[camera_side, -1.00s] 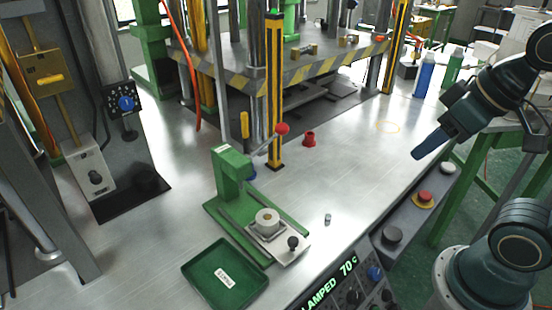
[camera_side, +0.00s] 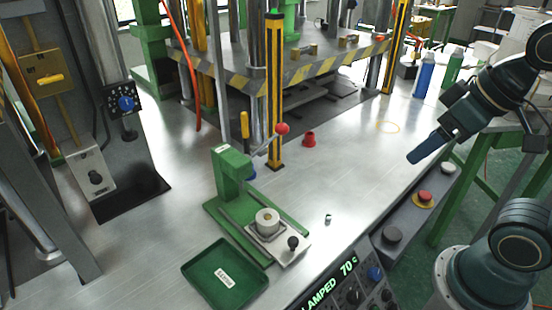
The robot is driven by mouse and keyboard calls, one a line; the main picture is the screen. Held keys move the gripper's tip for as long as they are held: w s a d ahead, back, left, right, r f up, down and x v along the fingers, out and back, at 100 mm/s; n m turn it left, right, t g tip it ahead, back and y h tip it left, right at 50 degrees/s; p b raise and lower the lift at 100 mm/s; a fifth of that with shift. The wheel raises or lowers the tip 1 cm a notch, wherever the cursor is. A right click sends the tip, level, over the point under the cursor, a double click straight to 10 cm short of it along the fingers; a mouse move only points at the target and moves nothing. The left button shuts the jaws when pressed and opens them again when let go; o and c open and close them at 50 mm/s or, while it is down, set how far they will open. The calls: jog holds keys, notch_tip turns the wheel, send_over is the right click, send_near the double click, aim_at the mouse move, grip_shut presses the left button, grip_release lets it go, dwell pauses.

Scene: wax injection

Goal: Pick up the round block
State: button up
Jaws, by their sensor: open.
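The round block (camera_side: 267,219), a pale short cylinder with a darker centre, sits upright on the metal plate of the green clamp fixture (camera_side: 226,166). The fixture's lever with a red knob (camera_side: 282,129) is raised to the upper right of the block. My gripper (camera_side: 413,158) is in the air at the right, well away from the block. It is open and empty, its blue fingers pointing down to the left. The fingers overlap from this side, so the gap between them is hidden.
A green tray (camera_side: 188,268) with a white label lies in front of the fixture. A small metal cylinder (camera_side: 327,219) and a red cup-like part (camera_side: 309,139) stand on the bench. A yellow-black post (camera_side: 274,90) rises behind. The bench's right-hand part is mostly clear.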

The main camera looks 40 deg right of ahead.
jog(key=w+a+f+n+g+y, duration=0.1)
jog(key=w+a+f+n, duration=0.2)
jog(key=w+n, duration=0.2)
jog(key=w+a+f+n+g+y, duration=0.2)
jog(key=w+a+f+n, duration=0.1)
jog(key=w, duration=0.6)
jog(key=w+a+f+n+g+y, duration=0.1)
jog(key=w+a+f+n, duration=0.2)
jog(key=w+n, duration=0.3)
jog(key=shift+w+a+f+n+g, duration=0.3)
jog(key=shift+w+a+f+n, duration=0.1)
jog(key=shift+a+n, duration=0.4)
jog(key=shift+a, duration=0.1)
send_near(268, 223)
jog(key=f, duration=0.1)
jog(key=w+f, duration=0.1)
jog(key=f, duration=0.1)
jog(key=shift+w+d+f, duration=0.25)
jog(key=shift+w+d, duration=0.05)
jog(key=shift+d, duration=0.05)
jog(key=shift+a+f, duration=0.1)
jog(key=shift+f, duration=0.15)
